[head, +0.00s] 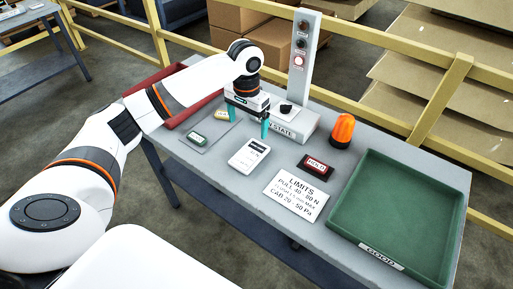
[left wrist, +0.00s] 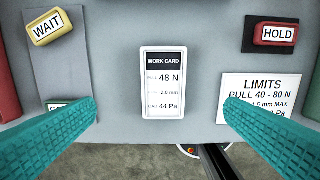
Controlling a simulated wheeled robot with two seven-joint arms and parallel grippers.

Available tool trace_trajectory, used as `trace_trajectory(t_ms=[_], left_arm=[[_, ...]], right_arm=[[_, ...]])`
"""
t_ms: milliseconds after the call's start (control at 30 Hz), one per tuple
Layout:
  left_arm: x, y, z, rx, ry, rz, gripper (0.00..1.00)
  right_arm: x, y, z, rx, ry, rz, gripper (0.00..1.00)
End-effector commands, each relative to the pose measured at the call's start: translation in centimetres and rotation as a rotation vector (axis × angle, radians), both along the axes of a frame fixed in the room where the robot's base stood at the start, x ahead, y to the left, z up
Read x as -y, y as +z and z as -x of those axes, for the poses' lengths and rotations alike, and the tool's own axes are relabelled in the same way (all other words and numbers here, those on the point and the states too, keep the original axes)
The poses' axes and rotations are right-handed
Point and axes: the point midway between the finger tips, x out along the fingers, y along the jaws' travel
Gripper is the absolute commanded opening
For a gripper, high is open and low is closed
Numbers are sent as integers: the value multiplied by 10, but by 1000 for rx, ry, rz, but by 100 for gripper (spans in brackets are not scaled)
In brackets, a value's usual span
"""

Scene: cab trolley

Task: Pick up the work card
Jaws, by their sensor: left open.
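The work card (head: 249,155) is a white rounded card with a dark header, lying on the grey table. In the left wrist view the work card (left wrist: 164,83) sits between the two teal fingers, further up the picture than their tips, and reads 48 N and 44 Pa. My left gripper (head: 248,117) is open and empty, above the table behind the card. Its fingers also show in the left wrist view (left wrist: 160,106), wide apart and clear of the card. My right gripper is not in view.
A LIMITS plate (head: 295,194), a HOLD block (head: 316,167) and an orange lamp (head: 343,131) stand right of the card. A green GOOD tray (head: 398,267) fills the right end. A red bin (head: 190,113), a yellow WAIT block (left wrist: 49,26) and a STATE box (head: 297,128) are nearby.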

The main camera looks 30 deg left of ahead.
Motion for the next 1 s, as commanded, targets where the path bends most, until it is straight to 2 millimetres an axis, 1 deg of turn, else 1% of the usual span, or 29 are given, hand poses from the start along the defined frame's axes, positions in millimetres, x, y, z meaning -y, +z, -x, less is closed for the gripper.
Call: trace_trajectory(t_ms=[67, 167, 300, 433, 567, 733, 800, 900, 1000], left_arm=[[-1, -8, 1, -6, 4, 0, 93], [-1, -27, 1, -7, 4, -1, 93], [0, -50, 1, -6, 4, 0, 93], [0, -62, 1, -3, 3, 0, 93], [1, -71, 1, -4, 2, 0, 93], [6, -95, 0, -5, 1, 0, 93], [5, -107, 0, -5, 2, -1, 93], [5, -115, 0, -3, 3, -1, 93], [5, -118, 0, -2, 2, -1, 93]], right_arm=[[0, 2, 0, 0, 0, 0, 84], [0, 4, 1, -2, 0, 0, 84], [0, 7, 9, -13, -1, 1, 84], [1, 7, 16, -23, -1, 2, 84], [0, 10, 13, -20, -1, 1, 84], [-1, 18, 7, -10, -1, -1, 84], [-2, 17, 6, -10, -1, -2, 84], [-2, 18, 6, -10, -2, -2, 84], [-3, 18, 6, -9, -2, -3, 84]])
